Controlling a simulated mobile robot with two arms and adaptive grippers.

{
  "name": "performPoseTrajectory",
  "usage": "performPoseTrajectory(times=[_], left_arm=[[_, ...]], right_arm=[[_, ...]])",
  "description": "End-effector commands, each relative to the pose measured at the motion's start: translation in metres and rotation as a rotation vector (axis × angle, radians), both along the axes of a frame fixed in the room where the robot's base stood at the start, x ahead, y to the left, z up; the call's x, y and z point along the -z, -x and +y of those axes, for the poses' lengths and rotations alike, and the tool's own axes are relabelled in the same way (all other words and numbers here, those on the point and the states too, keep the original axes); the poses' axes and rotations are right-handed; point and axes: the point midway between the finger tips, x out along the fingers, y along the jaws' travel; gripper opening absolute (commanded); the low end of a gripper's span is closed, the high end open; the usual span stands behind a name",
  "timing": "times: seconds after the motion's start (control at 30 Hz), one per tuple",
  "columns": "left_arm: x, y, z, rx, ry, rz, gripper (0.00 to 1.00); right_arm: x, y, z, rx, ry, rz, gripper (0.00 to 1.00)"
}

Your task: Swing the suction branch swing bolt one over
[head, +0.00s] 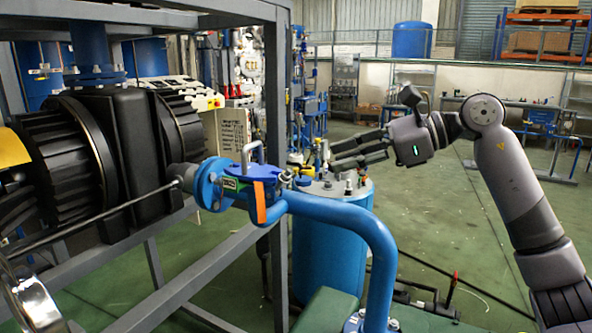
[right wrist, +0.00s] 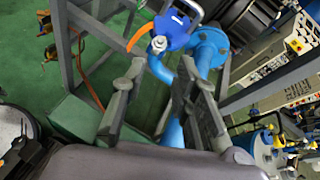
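The blue suction branch pipe (head: 345,212) runs from a flange (head: 208,184) beside a black machine and bends down. A blue fitting (head: 252,185) with a grey loop handle and an orange strap sits on it. A small grey metal bolt end (head: 285,177) shows at the fitting's right side; it looks like a swing bolt and also shows in the right wrist view (right wrist: 158,44). My right gripper (head: 332,155) is open and empty, right of and apart from the bolt. Its two fingers (right wrist: 160,75) point toward the fitting in the right wrist view. My left gripper is out of view.
A blue tank (head: 325,245) with valves on its lid stands behind the pipe, below my right gripper. A grey steel frame (head: 277,100) surrounds the black machine (head: 125,140). Green floor (head: 450,225) is fairly clear at the right.

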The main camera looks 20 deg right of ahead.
Motion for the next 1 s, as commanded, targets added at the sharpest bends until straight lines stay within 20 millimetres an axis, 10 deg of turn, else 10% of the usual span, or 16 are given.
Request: performPoseTrajectory(times=[0.4, 1.0], left_arm=[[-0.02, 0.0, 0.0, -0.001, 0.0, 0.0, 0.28], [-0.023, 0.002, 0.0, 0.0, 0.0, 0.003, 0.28]], right_arm=[[0.029, -0.04, 0.067, -0.001, -0.002, 0.002, 0.28], [0.039, -0.05, 0.082, 0.001, -0.001, 0.0, 0.22]])
